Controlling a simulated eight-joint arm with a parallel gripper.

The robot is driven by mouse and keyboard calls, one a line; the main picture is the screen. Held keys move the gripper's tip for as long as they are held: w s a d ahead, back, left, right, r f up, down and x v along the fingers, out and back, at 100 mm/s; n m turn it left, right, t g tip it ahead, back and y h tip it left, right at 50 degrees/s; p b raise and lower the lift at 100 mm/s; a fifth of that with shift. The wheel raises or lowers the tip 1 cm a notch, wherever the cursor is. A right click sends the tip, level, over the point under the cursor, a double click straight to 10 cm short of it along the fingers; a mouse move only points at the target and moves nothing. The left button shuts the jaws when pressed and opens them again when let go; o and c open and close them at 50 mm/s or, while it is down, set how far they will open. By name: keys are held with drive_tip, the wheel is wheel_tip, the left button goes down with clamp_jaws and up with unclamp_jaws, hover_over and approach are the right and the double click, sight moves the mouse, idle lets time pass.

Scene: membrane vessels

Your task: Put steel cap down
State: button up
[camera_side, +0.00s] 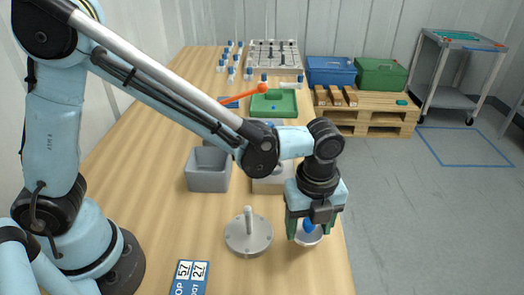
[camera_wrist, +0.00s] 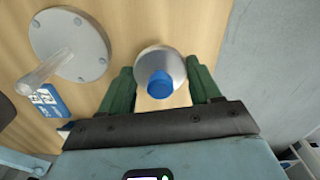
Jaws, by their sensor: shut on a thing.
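My gripper (camera_wrist: 162,82), with green fingers, points down near the right edge of the wooden table. It is shut on the steel cap (camera_wrist: 147,60), a round, pale metal piece with a blue top (camera_wrist: 160,85). In the side view the cap (camera_side: 308,240) shows just below the fingers, with its blue part (camera_side: 309,224) between them. I cannot tell whether its underside touches the table. A grey steel disc (camera_side: 238,238) with bolts and an upright rod stands on the table to the left of my gripper. It also shows in the wrist view (camera_wrist: 82,60).
A blue card with numbers (camera_side: 190,277) lies at the front. A grey open bin (camera_side: 208,170) and a pale box (camera_side: 270,184) stand behind the disc. A green tray (camera_side: 285,104) is further back. The floor drops away right of the table edge.

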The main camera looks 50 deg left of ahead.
sight(307, 233)
drive_tip(key=shift+f, duration=1.55)
drive_tip(key=shift+f, duration=0.15)
drive_tip(key=o, duration=1.2)
